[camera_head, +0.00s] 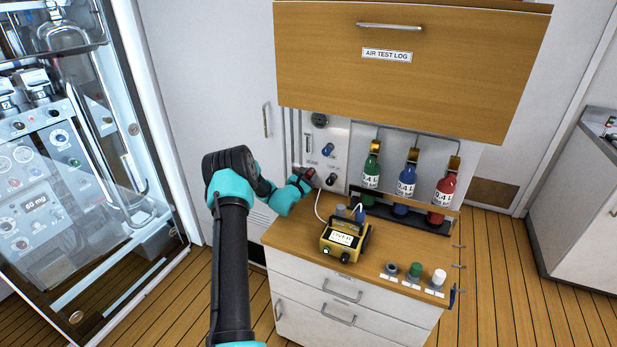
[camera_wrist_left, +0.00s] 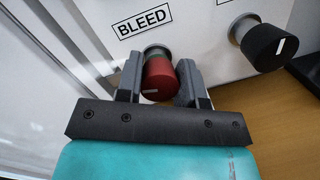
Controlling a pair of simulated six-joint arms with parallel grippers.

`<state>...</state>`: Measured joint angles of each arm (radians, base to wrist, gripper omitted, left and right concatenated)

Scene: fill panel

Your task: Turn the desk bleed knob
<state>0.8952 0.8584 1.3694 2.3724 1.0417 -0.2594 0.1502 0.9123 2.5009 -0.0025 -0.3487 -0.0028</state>
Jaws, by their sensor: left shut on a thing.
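The bleed knob (camera_wrist_left: 159,77) is red with a white mark and sits under the BLEED label (camera_wrist_left: 143,20) in the left wrist view. My left gripper (camera_wrist_left: 160,84) is shut on it, one finger on each side. In the head view my left gripper (camera_head: 303,180) reaches the lower left of the grey panel (camera_head: 338,146) above the wooden desk top, and hides most of the knob there. My right gripper is not in view.
A black knob (camera_wrist_left: 263,43) is close on the right of the bleed knob. A yellow meter (camera_head: 345,240) with a white tube stands on the desk (camera_head: 405,249). Green, blue and red bottles (camera_head: 406,187) stand in a rack behind. A wooden flap (camera_head: 405,65) overhangs the panel.

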